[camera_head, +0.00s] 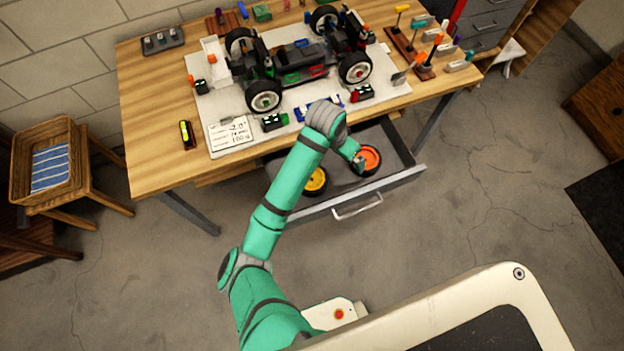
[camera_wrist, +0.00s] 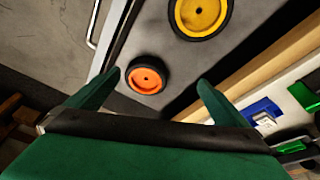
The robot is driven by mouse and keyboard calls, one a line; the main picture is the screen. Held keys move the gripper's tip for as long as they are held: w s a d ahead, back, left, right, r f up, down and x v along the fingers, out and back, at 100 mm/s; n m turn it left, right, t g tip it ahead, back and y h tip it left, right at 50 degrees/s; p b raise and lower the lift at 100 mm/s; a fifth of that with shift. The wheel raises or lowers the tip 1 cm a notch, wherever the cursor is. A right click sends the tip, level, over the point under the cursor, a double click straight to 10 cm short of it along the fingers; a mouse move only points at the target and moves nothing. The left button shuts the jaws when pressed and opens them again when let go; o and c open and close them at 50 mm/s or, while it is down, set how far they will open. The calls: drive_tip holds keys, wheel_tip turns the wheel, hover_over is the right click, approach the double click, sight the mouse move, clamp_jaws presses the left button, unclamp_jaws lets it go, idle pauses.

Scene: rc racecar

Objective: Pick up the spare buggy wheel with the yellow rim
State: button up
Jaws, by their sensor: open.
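The wheel with the yellow rim (camera_head: 317,182) lies in the open drawer, its left part hidden behind my arm in the head view. In the wrist view the yellow wheel (camera_wrist: 202,14) is at the top edge, partly cut off, beyond my fingertips. A wheel with an orange rim (camera_head: 370,159) lies to its right in the drawer. In the wrist view the orange wheel (camera_wrist: 147,76) shows between my fingers. My gripper (camera_head: 358,161) is over the drawer beside the orange wheel, and its fingers (camera_wrist: 158,80) are spread with nothing held.
The drawer (camera_head: 408,176) is pulled out under the wooden workbench (camera_head: 150,110), with a handle (camera_head: 358,207) on its front. A buggy (camera_head: 300,65) stands on a pale mat above. Tools and small parts lie around it. Open floor surrounds the drawer's front.

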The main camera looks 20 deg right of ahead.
drive_tip(key=a+f+g+y, duration=0.1)
drive_tip(key=a+f+y, duration=0.15)
drive_tip(key=a, duration=0.65)
hover_over(318, 183)
drive_tip(key=w+a, duration=0.1)
drive_tip(key=w, duration=0.1)
wheel_tip(318, 183, down, 3)
drive_tip(key=shift+m+y, duration=0.35)
drive_tip(key=shift+m, duration=0.05)
drive_tip(key=shift+s+a+f, duration=0.1)
drive_tip(key=shift+a+f, duration=0.05)
drive_tip(key=shift+f, duration=1.5)
drive_tip(key=shift+a+f, duration=0.15)
drive_tip(key=shift+f, duration=1.5)
drive_tip(key=c, duration=0.9)
